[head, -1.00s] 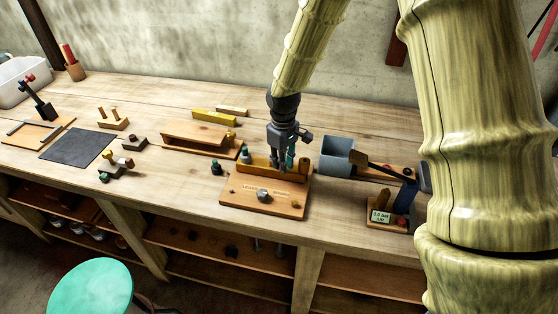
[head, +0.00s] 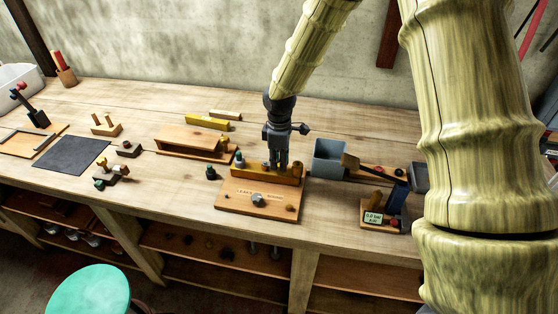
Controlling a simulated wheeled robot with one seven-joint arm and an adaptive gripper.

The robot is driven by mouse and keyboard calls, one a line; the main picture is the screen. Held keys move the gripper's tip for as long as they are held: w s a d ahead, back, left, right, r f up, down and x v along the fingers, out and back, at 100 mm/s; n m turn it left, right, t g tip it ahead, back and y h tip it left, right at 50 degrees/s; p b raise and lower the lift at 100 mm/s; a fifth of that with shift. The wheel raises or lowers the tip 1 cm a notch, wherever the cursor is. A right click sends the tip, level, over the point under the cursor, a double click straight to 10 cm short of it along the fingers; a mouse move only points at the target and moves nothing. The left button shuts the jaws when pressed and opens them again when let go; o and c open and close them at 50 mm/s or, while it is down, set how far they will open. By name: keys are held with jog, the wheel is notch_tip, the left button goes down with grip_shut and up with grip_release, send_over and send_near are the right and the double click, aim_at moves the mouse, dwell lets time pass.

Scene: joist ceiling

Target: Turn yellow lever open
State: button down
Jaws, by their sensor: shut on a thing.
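A wooden board with lettering (head: 240,203) lies near the bench's front edge, with a yellow-ochre bar (head: 293,174) along its back. A small green-capped part (head: 239,158) stands at the bar's left end. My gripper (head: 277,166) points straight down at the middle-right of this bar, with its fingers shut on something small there. The fingers cover what they hold, so I cannot make out the yellow lever's shape or its angle.
A grey open bin (head: 326,160) stands close to the right of my gripper. Right of it is a gauge stand (head: 373,219) reading 0.0 bar, with a dark-handled tool behind. A wooden rack (head: 190,146) and a loose yellow bar (head: 207,122) lie left. Bench front between board and gauge is clear.

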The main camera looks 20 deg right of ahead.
jog(key=shift+w, duration=0.1)
jog(key=c, duration=1.4)
grip_release()
notch_tip(320, 180, up, 12)
